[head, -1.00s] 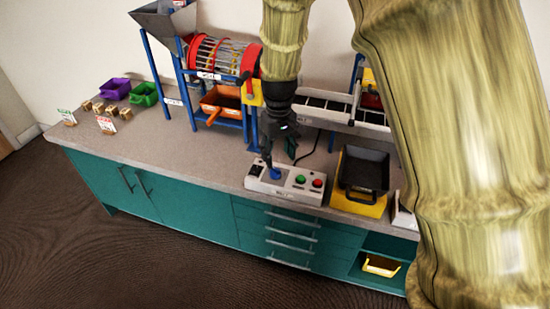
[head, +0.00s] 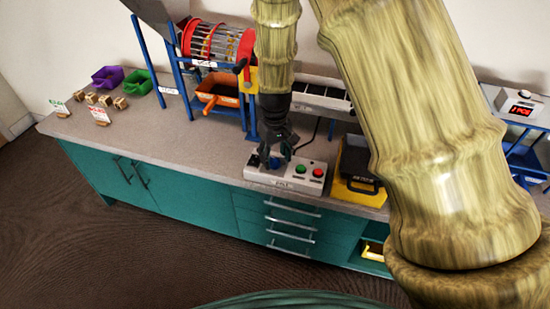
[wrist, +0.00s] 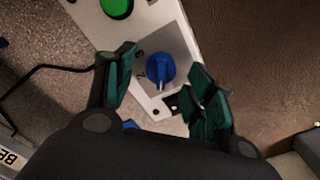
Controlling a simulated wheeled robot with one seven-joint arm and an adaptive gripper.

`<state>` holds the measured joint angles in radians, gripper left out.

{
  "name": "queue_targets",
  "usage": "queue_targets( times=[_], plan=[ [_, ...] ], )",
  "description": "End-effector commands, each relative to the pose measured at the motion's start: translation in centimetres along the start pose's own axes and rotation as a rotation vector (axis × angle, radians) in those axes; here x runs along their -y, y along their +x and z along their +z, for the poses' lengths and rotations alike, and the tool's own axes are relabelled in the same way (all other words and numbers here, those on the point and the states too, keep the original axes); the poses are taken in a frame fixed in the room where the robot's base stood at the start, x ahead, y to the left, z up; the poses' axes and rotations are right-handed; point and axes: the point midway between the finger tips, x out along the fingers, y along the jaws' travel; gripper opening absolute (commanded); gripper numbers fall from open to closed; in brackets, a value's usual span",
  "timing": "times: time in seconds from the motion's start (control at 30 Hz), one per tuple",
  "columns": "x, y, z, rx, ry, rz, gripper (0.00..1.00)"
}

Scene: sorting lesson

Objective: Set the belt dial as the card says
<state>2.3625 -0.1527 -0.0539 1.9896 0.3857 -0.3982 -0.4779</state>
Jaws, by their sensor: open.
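The belt control box (head: 312,186) is a pale box on the counter with a blue dial (head: 274,163), a green button and a red button. In the wrist view the blue dial (wrist: 160,66) sits on a grey plate with a 2 and a 3 beside it. Its white pointer faces the bottom of the picture, past the 2; any mark there is unreadable. My gripper (head: 275,158) is over the dial. In the wrist view my gripper (wrist: 164,84) is open, one finger either side of the dial with gaps. Small standing cards (head: 100,115) are at the counter's left, too small to read.
A yellow stand with a black tray (head: 357,178) is right of the box. A blue-framed drum machine (head: 217,45) with an orange bin (head: 218,90) stands behind. Purple (head: 107,77) and green (head: 139,83) bins and several small blocks are left. The counter's left-middle is clear.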

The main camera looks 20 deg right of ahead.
Motion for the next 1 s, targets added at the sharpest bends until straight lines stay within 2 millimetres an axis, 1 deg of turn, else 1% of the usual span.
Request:
queue_targets(
  times=[0.1, 0.2, 0.53, 0.57, 0.6, 0.8, 1.0],
  plan=[
    [0.1, 1.0, 0.0, 0.001, -0.001, -0.001, 0.54],
    [0.1, 1.4, 0.0, 0.001, -0.001, 0.0, 0.54],
    [0.2, 1.6, -0.1, 0.0, -0.002, 0.0, 0.54],
    [0.2, 1.6, -0.1, 0.0, -0.002, 0.0, 0.51],
    [0.2, 1.6, -0.1, 0.0, -0.002, 0.0, 0.43],
    [0.2, 1.6, -0.1, 0.0, -0.002, 0.0, 0.08],
    [0.2, 1.5, -0.1, 0.0, 0.003, 0.0, 0.08]
  ],
)
